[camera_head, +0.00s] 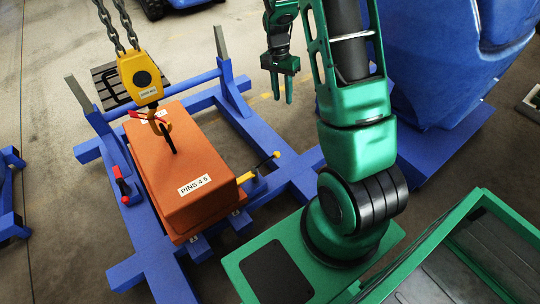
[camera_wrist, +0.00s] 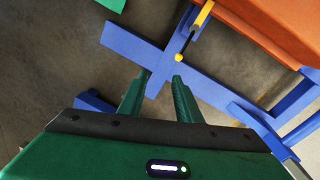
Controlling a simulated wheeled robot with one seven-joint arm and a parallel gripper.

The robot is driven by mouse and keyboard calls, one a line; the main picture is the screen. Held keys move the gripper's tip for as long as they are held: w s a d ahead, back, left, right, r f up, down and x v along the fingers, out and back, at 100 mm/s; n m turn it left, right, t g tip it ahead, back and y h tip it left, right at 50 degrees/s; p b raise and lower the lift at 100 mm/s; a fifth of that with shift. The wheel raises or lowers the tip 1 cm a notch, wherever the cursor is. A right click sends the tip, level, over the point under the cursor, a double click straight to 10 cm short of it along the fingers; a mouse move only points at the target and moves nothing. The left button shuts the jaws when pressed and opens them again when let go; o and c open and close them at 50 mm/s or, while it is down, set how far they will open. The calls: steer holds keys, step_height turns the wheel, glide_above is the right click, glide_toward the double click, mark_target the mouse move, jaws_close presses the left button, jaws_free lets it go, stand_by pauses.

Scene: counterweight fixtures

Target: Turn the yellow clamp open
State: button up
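The yellow clamp (camera_head: 246,178) sits at the right side of the orange block (camera_head: 185,165). A dark rod runs from it up and right to a yellow ball (camera_head: 276,155). In the wrist view the clamp's yellow body (camera_wrist: 203,15) is near the top, with its ball (camera_wrist: 178,58) just beyond my fingertips. My gripper (camera_head: 282,90) hangs behind and above the lever in the head view, fingers pointing down. In the wrist view its two fingers (camera_wrist: 158,82) stand apart with nothing between them. The fingers appear clear of the lever.
The block rests on a blue frame (camera_head: 145,248) with beams around it. A yellow hook block (camera_head: 141,75) on chains hangs at the block's top. A red-handled clamp (camera_head: 121,184) is on the left. A large blue body (camera_head: 440,60) stands right. Bare floor shows between the beams.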

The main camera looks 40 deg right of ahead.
steer(key=w+f+m, duration=0.1)
steer(key=f, duration=1.1)
steer(key=w+a+f+m, duration=0.1)
steer(key=w+f, duration=0.1)
steer(key=f, duration=1.1)
steer(key=w+f+m, duration=0.1)
steer(key=f+m, duration=0.1)
steer(key=f, duration=1.1)
steer(key=shift+w+a+f+g+y, duration=0.25)
steer(key=shift+a+g+y, duration=0.05)
steer(key=shift+a, duration=0.1)
steer(key=shift+c, duration=0.7)
jaws_close()
